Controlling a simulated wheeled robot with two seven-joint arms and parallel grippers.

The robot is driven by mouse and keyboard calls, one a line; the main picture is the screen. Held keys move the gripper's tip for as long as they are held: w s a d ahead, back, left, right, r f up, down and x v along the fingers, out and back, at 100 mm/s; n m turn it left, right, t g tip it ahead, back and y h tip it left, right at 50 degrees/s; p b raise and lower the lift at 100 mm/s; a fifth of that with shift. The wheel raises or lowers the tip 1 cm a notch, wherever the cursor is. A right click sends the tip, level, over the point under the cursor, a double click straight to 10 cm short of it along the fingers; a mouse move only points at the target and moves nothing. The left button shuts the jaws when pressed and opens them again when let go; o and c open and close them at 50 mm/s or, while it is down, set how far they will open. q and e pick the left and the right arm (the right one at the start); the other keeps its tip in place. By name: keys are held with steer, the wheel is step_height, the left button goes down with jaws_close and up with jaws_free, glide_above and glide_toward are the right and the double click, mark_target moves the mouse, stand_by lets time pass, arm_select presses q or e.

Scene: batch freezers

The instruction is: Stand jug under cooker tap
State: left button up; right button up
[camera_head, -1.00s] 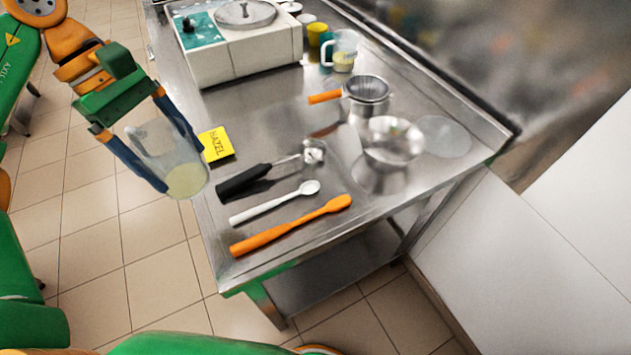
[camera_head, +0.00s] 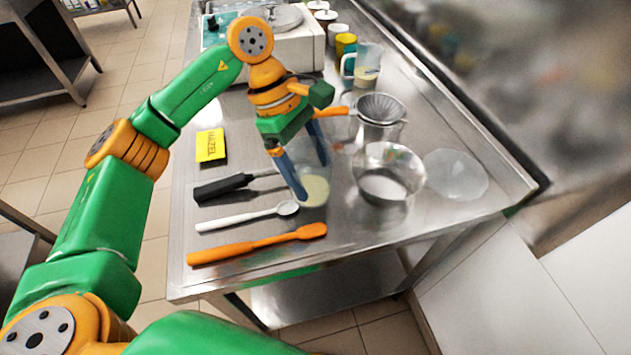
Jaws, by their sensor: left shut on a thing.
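My left gripper (camera_head: 312,178) is shut on a clear jug (camera_head: 315,190) with a pale yellow bottom or contents. The jug is over the steel table, between the white spoon and the steel bowl; I cannot tell whether it touches the tabletop. The gripper's fingers and arm hide part of it. The cooker looks to be the white box-shaped machine (camera_head: 307,50) with a teal panel and round lid at the far end of the table, partly behind my arm. Its tap cannot be made out. A second clear jug (camera_head: 364,72) stands beside the machine. My right gripper is not in view.
A steel bowl (camera_head: 388,172), a sieve with an orange handle (camera_head: 379,108) and a clear disc (camera_head: 455,174) are right of the held jug. A yellow label (camera_head: 210,146), black-handled scoop (camera_head: 222,187), white spoon (camera_head: 245,217) and orange spatula (camera_head: 257,244) lie left and in front.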

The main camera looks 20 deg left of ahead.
arm_select(q)
steer(key=x, duration=0.1)
steer(key=p+x, duration=0.1)
steer(key=x, duration=0.1)
steer(key=shift+w+a+f+p, duration=0.15)
steer(key=shift+f+p, duration=0.15)
steer(key=shift+f, duration=0.2)
steer(key=shift+f+b, duration=0.35)
steer(key=shift+f, duration=0.05)
steer(key=o, duration=1.1)
steer(key=shift+r, duration=0.1)
